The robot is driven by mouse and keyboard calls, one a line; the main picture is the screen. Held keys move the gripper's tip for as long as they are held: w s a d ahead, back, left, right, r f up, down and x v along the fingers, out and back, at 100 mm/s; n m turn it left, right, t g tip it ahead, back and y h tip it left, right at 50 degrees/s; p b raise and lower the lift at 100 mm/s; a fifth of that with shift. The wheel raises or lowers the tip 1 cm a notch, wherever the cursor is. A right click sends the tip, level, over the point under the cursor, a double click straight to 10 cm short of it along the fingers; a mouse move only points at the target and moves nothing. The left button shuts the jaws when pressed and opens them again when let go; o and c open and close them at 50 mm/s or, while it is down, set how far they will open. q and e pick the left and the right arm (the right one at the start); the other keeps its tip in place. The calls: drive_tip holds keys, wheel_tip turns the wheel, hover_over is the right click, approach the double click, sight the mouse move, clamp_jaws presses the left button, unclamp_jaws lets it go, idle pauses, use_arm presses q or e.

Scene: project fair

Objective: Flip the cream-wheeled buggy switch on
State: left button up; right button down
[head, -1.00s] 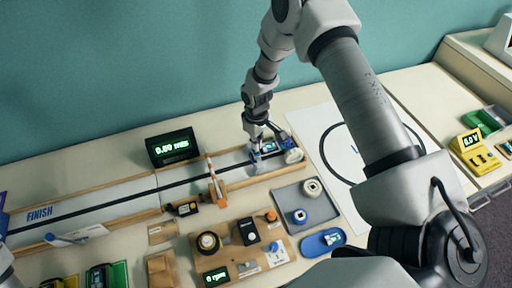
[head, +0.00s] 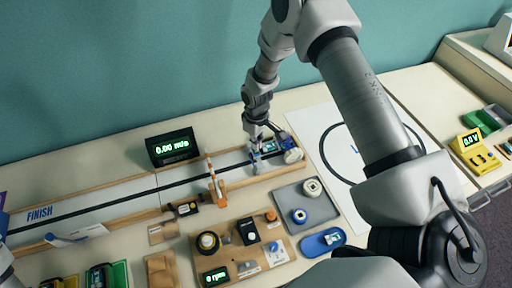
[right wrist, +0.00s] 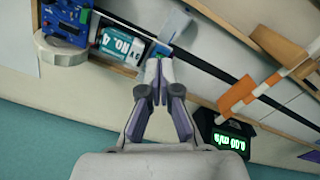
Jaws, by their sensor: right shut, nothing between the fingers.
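The cream-wheeled buggy (head: 291,146) stands at the right end of the track, partly hidden by my right gripper. In the right wrist view its blue board (right wrist: 66,20), a cream wheel (right wrist: 62,50) and a label reading "NO. 4" (right wrist: 118,42) show at the top left. My right gripper (head: 257,163) is shut and empty, pointing down at the buggy's left end. In the right wrist view its fingertips (right wrist: 160,55) are together beside a small blue-green part next to the label. I cannot tell whether they touch it, nor the switch's position. My left gripper is out of view.
An orange-and-white striped gate (head: 213,180) stands across the track left of the gripper. A display (head: 172,148) reading 0.00 m/s stands behind the track. A grey tray (head: 319,217) with wheels and a motor board (head: 215,257) lie in front.

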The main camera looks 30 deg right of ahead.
drive_tip(key=shift+f+b, duration=0.75)
drive_tip(key=shift+f, duration=0.45)
idle(0.3)
wheel_tip(320, 180, up, 7)
drive_tip(key=p, duration=0.5)
drive_tip(key=shift+p, duration=0.4)
